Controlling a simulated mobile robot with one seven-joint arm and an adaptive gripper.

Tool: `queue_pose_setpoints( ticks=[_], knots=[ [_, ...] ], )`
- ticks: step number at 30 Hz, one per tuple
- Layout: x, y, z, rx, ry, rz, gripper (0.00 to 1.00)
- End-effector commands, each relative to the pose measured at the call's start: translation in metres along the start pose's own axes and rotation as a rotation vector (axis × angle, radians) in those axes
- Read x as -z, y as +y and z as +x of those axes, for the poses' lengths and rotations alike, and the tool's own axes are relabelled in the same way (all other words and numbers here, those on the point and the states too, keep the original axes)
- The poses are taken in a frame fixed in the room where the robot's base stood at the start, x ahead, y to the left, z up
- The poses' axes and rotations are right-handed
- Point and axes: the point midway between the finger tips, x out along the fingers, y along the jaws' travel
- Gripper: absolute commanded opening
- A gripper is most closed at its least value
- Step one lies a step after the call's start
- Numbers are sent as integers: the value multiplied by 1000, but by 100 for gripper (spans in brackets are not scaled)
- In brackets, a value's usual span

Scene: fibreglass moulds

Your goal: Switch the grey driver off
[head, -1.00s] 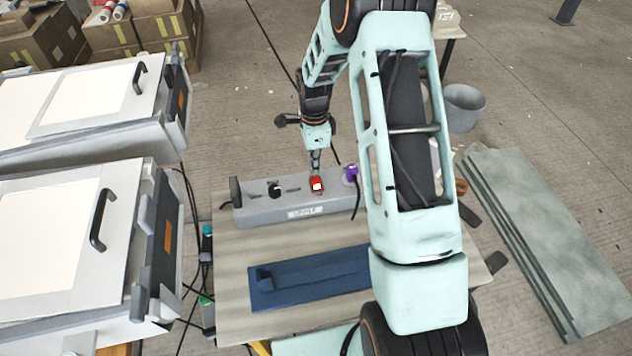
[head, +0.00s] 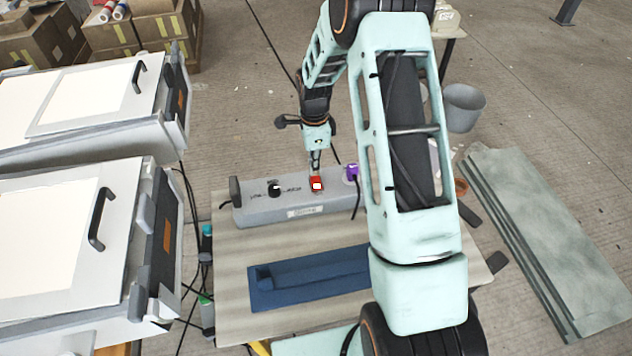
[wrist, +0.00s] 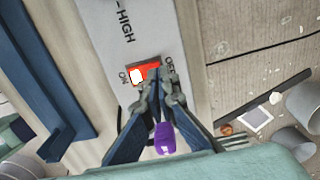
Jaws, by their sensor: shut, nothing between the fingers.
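The grey driver (head: 265,211) is a long grey box on the table, with a black knob (head: 274,190), a red rocker switch (head: 317,186) and a purple plug (head: 352,173) on top. In the wrist view the red switch (wrist: 145,71) lies between the printed words ON and OFF, with a white patch at its ON end. My gripper (head: 316,171) is shut and empty. In the wrist view its fingertips (wrist: 159,82) are at the switch's OFF end and cover part of it. I cannot tell whether they press on it.
A blue mould (head: 310,277) lies on the table (head: 232,262) in front of the driver. White cabinets (head: 60,250) stand at the left. Green-grey boards (head: 545,235) and a grey bucket (head: 462,108) are on the floor at the right. The purple plug (wrist: 165,138) shows behind my fingers.

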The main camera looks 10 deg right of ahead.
Motion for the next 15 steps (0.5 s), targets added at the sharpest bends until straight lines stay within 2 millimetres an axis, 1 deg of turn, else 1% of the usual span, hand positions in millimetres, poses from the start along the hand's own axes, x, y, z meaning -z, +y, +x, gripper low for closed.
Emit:
queue_pose_setpoints(
  ticks=[15],
  knots=[
    [0, 0, 9, 0, 0, 0, 0]
  ],
)
